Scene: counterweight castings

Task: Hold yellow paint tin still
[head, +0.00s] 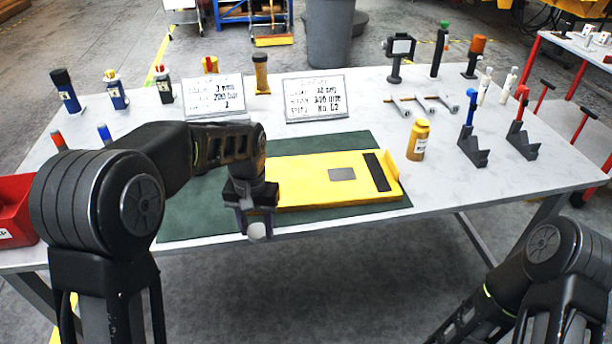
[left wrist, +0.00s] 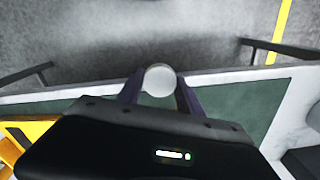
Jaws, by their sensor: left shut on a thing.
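My left gripper (head: 258,226) is at the front edge of the table, beside the left end of the yellow board. It is shut on a small round pale grey thing (head: 260,232), which also shows between the two fingers in the left wrist view (left wrist: 159,79). Only its round pale end shows clearly, and I see no yellow on it. A yellow container with a label (head: 417,140) stands upright on the table, right of the yellow board and apart from my gripper. I cannot tell whether either is the paint tin. My right gripper is out of view.
The yellow board (head: 310,180) lies on a dark green mat (head: 190,226). Two sign cards (head: 314,97) and several upright bottles and tools stand behind. Grey stands (head: 472,151) hold tools at right. A red bin (head: 14,205) is at the left edge. The front right tabletop is clear.

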